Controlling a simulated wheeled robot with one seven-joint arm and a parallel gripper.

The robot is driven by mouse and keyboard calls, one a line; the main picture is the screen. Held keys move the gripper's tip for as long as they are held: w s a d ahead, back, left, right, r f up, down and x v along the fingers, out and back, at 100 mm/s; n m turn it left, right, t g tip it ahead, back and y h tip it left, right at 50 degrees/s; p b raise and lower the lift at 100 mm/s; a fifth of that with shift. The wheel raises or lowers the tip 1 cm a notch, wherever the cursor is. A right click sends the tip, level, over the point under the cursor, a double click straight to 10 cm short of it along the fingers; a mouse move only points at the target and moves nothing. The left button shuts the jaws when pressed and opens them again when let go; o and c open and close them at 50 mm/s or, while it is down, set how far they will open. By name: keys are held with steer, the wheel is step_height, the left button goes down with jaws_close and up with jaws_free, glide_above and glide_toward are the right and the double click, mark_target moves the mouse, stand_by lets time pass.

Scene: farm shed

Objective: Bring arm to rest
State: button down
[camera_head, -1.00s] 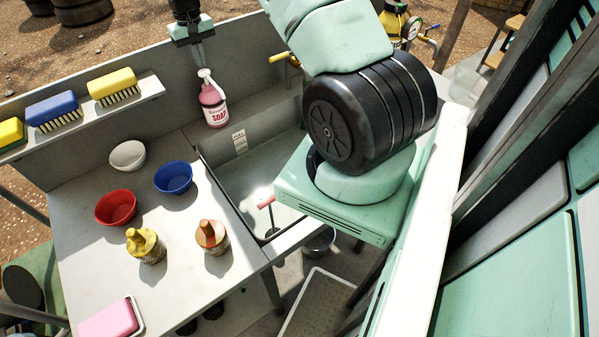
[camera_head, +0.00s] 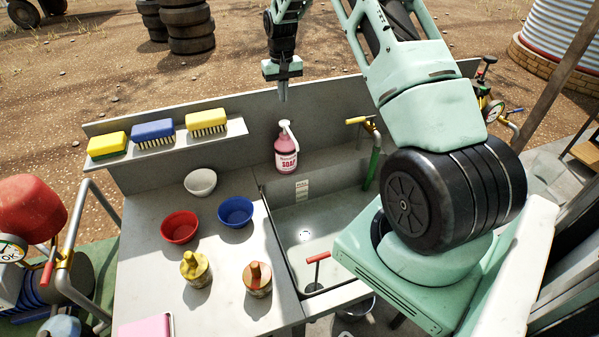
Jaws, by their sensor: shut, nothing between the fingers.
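My gripper (camera_head: 283,96) hangs at the end of my raised arm, above the back wall of the sink bench (camera_head: 145,262). It points down, and its narrow fingers are together with nothing between them. A pink soap bottle (camera_head: 286,152) with a white pump stands below it, apart from the fingers. My arm rises from the right side of the view and bends over the far edge of the bench.
Two brushes (camera_head: 153,133) (camera_head: 207,122) and a yellow-green sponge (camera_head: 107,145) sit on a shelf. The sink (camera_head: 325,232) has a tap (camera_head: 370,150).

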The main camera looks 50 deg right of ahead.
steer(key=s+a+r+n+y+b, duration=0.1)
steer(key=s+a+n+b, duration=0.25)
steer(key=a, duration=1.15)
steer(key=s+a+r+n+b, duration=0.15)
steer(key=s+a+b, duration=0.3)
steer(key=a, duration=1.15)
steer(key=s+a+n+b, duration=0.2)
steer(key=s+a+n, duration=0.1)
steer(key=s+a, duration=0.55)
steer(key=s+a+f+n+b, duration=0.2)
steer(key=s, duration=0.8)
steer(key=s+a+f+n+b, duration=0.1)
steer(key=s+f+n+b, duration=0.1)
steer(key=s, duration=0.9)
steer(key=shift+a+f+n, duration=0.4)
steer(key=shift+f+n, duration=0.1)
steer(key=shift+f, duration=0.2)
